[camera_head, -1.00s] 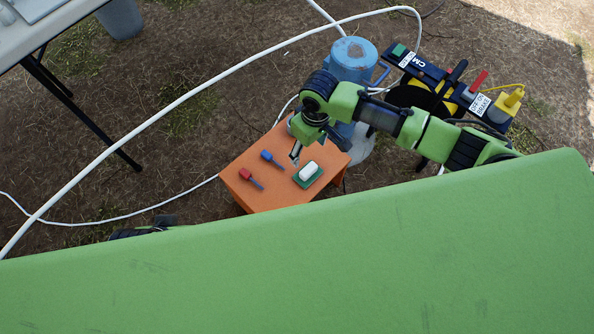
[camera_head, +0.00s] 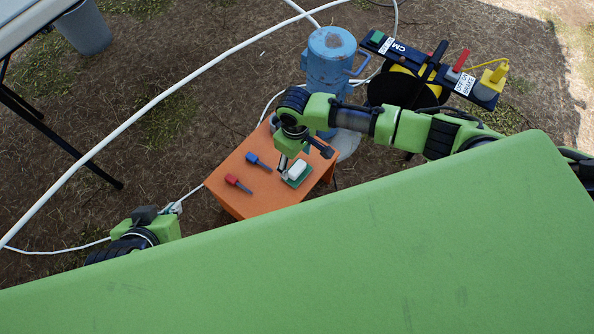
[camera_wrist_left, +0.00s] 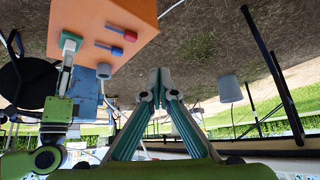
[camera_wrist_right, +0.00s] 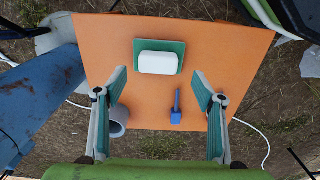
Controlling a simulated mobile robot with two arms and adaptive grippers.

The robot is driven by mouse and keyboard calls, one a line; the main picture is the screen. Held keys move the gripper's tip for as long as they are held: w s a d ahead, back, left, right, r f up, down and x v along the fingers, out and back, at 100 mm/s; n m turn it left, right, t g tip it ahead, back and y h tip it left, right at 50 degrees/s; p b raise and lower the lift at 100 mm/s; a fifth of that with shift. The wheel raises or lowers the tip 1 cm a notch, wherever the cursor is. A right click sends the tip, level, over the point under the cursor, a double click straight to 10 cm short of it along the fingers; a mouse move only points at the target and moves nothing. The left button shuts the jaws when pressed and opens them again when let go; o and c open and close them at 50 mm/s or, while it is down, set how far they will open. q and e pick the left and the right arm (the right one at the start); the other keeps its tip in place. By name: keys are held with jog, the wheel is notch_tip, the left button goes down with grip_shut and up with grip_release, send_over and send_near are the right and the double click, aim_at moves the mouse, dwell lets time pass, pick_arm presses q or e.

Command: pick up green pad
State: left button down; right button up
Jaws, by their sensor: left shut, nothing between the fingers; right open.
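The green pad (camera_head: 304,179) lies on the orange table (camera_head: 255,205) with a white block (camera_head: 297,168) on top. In the head view my right gripper (camera_head: 283,168) is beside the pad's left edge; contact cannot be told.
A blue-handled tool (camera_head: 258,162) and a red-handled tool (camera_head: 238,184) lie left of the pad. A grey cup (camera_wrist_right: 118,122) is near the right gripper's left finger. A blue well pipe (camera_head: 332,65) stands behind the table, with a reel panel (camera_head: 400,85) to its right.

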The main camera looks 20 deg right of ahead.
aim_at(297, 167)
jog(key=shift+d+f+b, duration=0.2)
jog(key=shift+f+b, duration=0.55)
jog(key=shift+f, duration=0.5)
notch_tip(297, 167, down, 2)
jog(key=shift+f+b, duration=0.25)
jog(key=shift+b, duration=0.35)
pick_arm(q)
jog(key=w+d+r+t+h, duration=0.1)
jog(key=w+d+r+t, duration=0.3)
jog(key=w+r+t, duration=0.3)
jog(key=w+r, duration=0.3)
jog(key=shift+r+h, duration=0.35)
jog(key=shift+h, duration=0.05)
pick_arm(e)
jog(key=c, duration=1.1)
